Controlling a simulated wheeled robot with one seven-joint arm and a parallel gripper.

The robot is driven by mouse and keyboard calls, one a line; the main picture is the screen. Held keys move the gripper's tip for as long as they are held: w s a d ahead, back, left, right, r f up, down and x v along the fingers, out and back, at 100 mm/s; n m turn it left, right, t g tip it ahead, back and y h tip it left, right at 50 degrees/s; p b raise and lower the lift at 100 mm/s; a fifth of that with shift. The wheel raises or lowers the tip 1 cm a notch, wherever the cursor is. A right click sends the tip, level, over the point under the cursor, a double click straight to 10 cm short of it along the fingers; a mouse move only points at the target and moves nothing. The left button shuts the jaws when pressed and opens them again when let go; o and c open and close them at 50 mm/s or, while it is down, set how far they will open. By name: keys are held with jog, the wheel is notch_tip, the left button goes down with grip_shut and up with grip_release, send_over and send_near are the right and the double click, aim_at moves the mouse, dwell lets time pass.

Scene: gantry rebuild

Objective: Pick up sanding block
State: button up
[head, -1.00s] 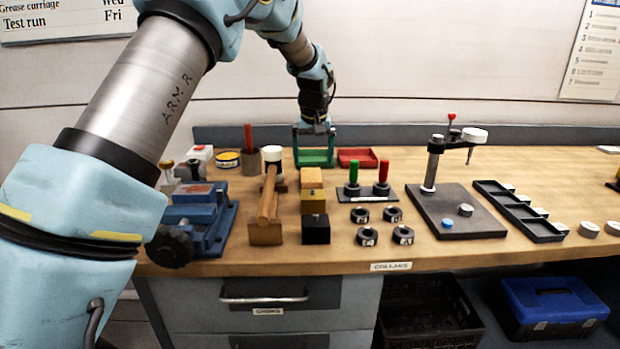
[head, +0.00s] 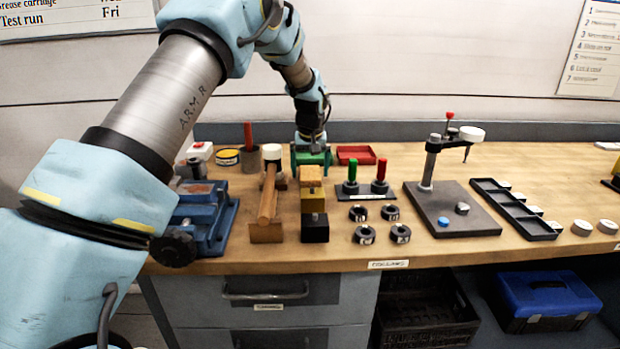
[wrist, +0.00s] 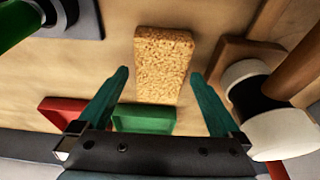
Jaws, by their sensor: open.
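The sanding block, which I take to be the tan, cork-textured block (wrist: 163,55), lies on the bench in the middle of the wrist view. In the head view it is the tan block (head: 311,173) at the back of a row with a yellow block (head: 312,199) and a black block (head: 314,229). My gripper (wrist: 160,75) is open, one teal finger on each side of the block's lower end in the wrist view, with gaps on both sides. In the head view my gripper (head: 311,163) is just behind the block. The exact height between them is unclear.
A green tray (wrist: 145,119) and a red tray (head: 357,154) sit behind. A stand with green and red handles (head: 366,188) is on the right, with several dark collars (head: 364,235) in front.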

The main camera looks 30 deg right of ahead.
aim_at(310, 172)
jog(key=shift+f, duration=0.15)
jog(key=shift+c, duration=0.2)
jog(key=c, duration=1.2)
jog(key=shift+c, duration=0.2)
jog(key=shift+r, duration=0.4)
notch_tip(310, 172, up, 10)
jog(key=b, duration=0.2)
jog(key=shift+f+b, duration=0.15)
jog(key=shift+b, duration=0.15)
